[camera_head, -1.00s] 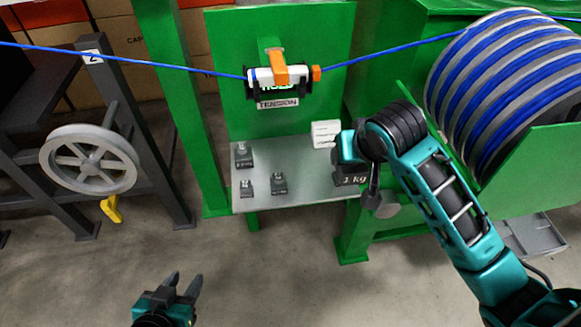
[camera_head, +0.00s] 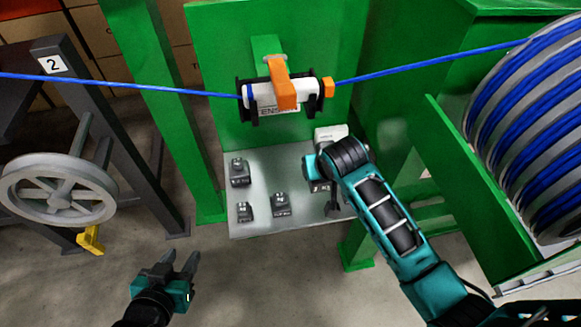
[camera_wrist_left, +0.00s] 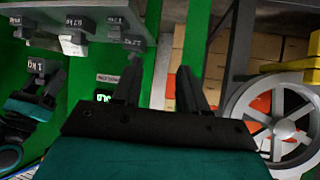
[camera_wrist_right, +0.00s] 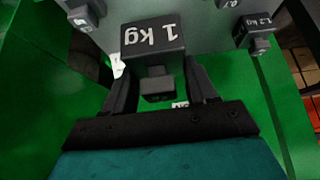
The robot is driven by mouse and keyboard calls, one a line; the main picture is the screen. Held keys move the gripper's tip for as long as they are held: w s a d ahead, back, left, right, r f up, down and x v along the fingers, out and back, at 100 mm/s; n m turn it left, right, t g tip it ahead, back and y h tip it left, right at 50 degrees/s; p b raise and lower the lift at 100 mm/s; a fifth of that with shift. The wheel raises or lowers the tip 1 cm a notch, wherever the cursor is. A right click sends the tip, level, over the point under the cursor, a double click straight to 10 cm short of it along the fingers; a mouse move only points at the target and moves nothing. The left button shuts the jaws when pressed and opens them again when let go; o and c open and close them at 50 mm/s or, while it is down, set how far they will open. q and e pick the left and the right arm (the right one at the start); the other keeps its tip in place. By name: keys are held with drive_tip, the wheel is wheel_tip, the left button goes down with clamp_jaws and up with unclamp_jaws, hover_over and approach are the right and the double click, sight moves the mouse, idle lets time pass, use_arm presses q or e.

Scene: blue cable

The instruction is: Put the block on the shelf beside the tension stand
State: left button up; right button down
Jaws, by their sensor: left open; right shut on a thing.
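The dark block marked "1 kg" (camera_wrist_right: 152,38) is in my right gripper (camera_wrist_right: 157,78), which is shut on its small neck. In the head view the block (camera_head: 320,187) is partly hidden by my right arm, over the right part of the grey shelf (camera_head: 262,172). I cannot tell whether it touches the shelf. The block also shows in the left wrist view (camera_wrist_left: 37,66). The tension stand (camera_head: 280,95), with a white roller and orange clamp, carries the blue cable above the shelf. My left gripper (camera_head: 180,262) is open and empty, low in front of the shelf.
Several smaller dark weights, such as one at the shelf's left (camera_head: 239,172), stand on the shelf. A white object (camera_head: 331,133) sits at its back right. A large cable drum (camera_head: 530,130) is on the right. A grey handwheel (camera_head: 58,188) is on the left.

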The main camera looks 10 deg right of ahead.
drive_tip(key=shift+w, duration=0.35)
wheel_tip(320, 180, down, 5)
drive_tip(key=shift+r+b, duration=0.1)
drive_tip(key=shift+b, duration=0.75)
drive_tip(key=shift+f, duration=0.6)
wheel_tip(320, 180, down, 3)
drive_tip(key=shift+f+b, duration=0.2)
drive_tip(key=shift+b, duration=0.5)
drive_tip(key=shift+f, duration=0.15)
use_arm(q)
drive_tip(key=shift+w+d+f, duration=0.4)
drive_tip(key=shift+d+f, duration=0.25)
use_arm(e)
drive_tip(key=shift+f, duration=0.1)
